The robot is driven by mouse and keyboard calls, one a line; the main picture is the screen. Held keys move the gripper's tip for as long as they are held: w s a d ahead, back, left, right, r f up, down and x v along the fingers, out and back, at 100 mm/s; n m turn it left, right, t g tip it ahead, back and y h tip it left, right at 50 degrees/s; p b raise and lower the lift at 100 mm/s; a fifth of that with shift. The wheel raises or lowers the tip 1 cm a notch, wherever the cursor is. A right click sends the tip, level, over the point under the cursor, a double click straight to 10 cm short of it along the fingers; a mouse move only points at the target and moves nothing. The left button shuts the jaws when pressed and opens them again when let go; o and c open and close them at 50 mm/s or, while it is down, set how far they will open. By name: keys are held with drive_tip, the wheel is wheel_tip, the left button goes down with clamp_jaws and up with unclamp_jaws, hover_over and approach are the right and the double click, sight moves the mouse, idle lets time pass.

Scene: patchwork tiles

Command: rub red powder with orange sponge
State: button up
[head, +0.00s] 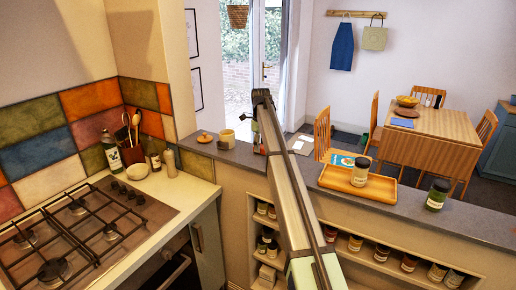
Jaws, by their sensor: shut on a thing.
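My arm reaches up from the bottom centre of the head view and bends down at its far end. My gripper (257,141) is small and partly hidden behind the arm, over or at the dark counter ledge (228,157). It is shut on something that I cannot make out. I cannot pick out the orange sponge or the red powder; the arm covers part of the ledge.
Left of my gripper on the ledge stand a light mug (227,136) and a round wooden piece (205,138). To the right are a wooden tray (335,178) with a jar (360,172), and another jar (437,195). A gas hob (85,225) is at left.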

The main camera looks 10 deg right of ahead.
wheel_tip(320, 180, up, 4)
drive_tip(key=shift+f+p, duration=0.25)
drive_tip(key=shift+p, duration=0.35)
drive_tip(key=shift+r+p, duration=0.95)
drive_tip(key=shift+r, duration=1.3)
